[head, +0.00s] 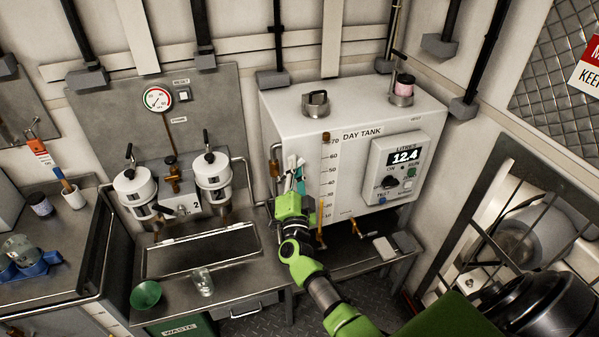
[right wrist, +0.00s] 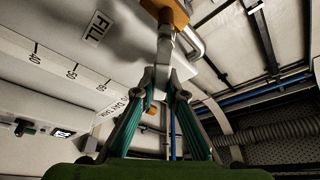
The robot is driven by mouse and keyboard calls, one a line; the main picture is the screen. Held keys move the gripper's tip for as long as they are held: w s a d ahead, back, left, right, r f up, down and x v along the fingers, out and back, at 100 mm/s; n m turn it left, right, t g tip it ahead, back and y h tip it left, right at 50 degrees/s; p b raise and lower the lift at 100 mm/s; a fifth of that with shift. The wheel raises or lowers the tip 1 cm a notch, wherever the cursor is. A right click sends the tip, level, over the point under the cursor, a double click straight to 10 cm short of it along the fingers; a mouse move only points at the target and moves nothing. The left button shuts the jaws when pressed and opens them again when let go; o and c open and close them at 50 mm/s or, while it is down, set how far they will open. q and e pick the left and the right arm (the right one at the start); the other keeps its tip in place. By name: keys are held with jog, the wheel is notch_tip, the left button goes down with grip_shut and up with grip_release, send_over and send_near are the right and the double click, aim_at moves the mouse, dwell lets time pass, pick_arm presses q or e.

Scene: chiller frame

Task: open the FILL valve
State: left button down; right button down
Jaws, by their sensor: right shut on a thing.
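The DAY TANK (head: 345,105) is a white box on the steel bench, with a litre scale and a display reading 12.4. In the right wrist view the FILL label (right wrist: 97,28) is on the tank face, beside a brass-orange valve body (right wrist: 176,12) with a pale metal lever (right wrist: 165,45). My right gripper (head: 294,168) is at the tank's left front edge. In the right wrist view its two fingers (right wrist: 164,82) close together on the lever's end. In the head view my gripper hides most of the lever. My left gripper is not in view.
Two white filter canisters (head: 134,188) stand left of the tank on a panel with a gauge (head: 158,98). A green bowl (head: 146,294) and a clear glass (head: 203,282) sit on the bench front. A metal frame (head: 480,190) stands at right.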

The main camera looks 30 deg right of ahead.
jog(key=shift+w+a+r+n+t+y, duration=0.1)
jog(key=shift+a+r+n+t+y, duration=0.15)
jog(key=shift+n, duration=0.35)
jog(key=shift+a+r+n+t+y, duration=0.15)
jog(key=shift+n+t, duration=0.1)
jog(key=shift+n, duration=0.35)
jog(key=n, duration=0.1)
jog(key=a+n+t+y, duration=0.1)
jog(key=n, duration=0.1)
jog(key=r+n, duration=0.1)
jog(key=n, duration=0.1)
jog(key=shift+w+a+t+y, duration=0.2)
jog(key=shift+a+t+y, duration=0.1)
jog(key=shift+t, duration=0.1)
jog(key=n, duration=0.1)
jog(key=a+n+y, duration=0.1)
jog(key=n, duration=0.1)
jog(key=n+t+y, duration=0.1)
jog(key=shift+w+a+r+n+b, duration=0.15)
jog(key=shift+w+a+n+b, duration=0.05)
jog(key=shift+a+n+b, duration=0.15)
jog(key=shift+w+a+n+y, duration=0.1)
jog(key=shift+a+n+y, duration=0.15)
jog(key=shift+n+y, duration=0.35)
jog(key=shift+a+n+y, duration=0.2)
jog(key=shift+n+y, duration=0.1)
jog(key=shift+n, duration=0.45)
jog(key=shift+a, duration=0.1)
